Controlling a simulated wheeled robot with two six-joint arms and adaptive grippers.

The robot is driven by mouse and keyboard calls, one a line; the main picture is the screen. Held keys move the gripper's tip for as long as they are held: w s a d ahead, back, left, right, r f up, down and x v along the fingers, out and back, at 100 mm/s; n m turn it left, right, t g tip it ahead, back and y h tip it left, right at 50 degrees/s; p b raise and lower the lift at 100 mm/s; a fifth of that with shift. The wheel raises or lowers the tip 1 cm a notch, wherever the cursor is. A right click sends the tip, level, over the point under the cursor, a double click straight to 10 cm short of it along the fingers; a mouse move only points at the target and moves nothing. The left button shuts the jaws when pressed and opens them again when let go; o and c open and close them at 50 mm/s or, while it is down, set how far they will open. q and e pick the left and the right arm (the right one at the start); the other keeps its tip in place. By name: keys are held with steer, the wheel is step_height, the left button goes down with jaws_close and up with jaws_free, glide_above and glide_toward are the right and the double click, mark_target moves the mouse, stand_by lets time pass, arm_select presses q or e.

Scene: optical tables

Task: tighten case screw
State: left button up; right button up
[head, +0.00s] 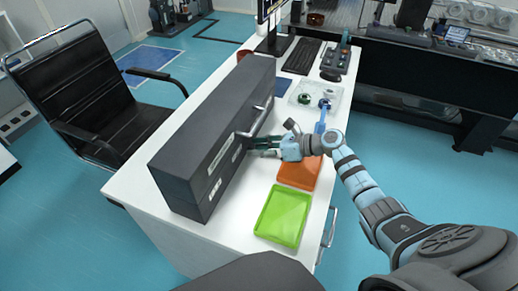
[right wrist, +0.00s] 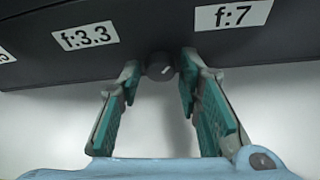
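The long dark grey case (head: 215,150) stands on the white table, with a handle and white labels on the side facing my right arm. My right gripper (head: 262,146) reaches to that side from the right. In the right wrist view a small round dark case screw (right wrist: 160,66) with a light mark sticks out of the case (right wrist: 150,28), between the labels f:3.3 and f:7. The right gripper's teal-padded fingers (right wrist: 161,75) are open, one on each side of the screw, with small gaps. My left gripper is not in view.
An orange tray (head: 300,173) lies below the right gripper, and a green tray (head: 283,215) lies nearer on the white table (head: 236,233). A clear tray with small parts (head: 318,97), a keyboard (head: 302,56) and a control box stand farther back. A black chair (head: 85,95) is at left.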

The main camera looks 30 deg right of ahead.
jaws_close()
steer(key=n+h+p, duration=0.1)
steer(key=p, duration=0.1)
steer(key=shift+r+t+p, duration=0.15)
steer(key=shift+t+p, duration=0.15)
steer(key=shift+t, duration=0.1)
steer(key=shift+a+n+t+p, duration=0.1)
steer(key=shift+n+t+p, duration=0.2)
steer(key=shift+n+p, duration=0.3)
steer(key=shift+s+n+t+h, duration=0.1)
steer(key=shift+n+t+h, duration=0.2)
steer(key=shift+n+h, duration=0.35)
steer(key=shift+a+f+n+t+h, duration=0.1)
steer(key=shift+f+n+t+h, duration=0.1)
steer(key=shift+n, duration=0.3)
steer(key=shift+f+n+t+h, duration=0.1)
steer(key=shift+n+t, duration=0.1)
steer(key=shift+n, duration=0.25)
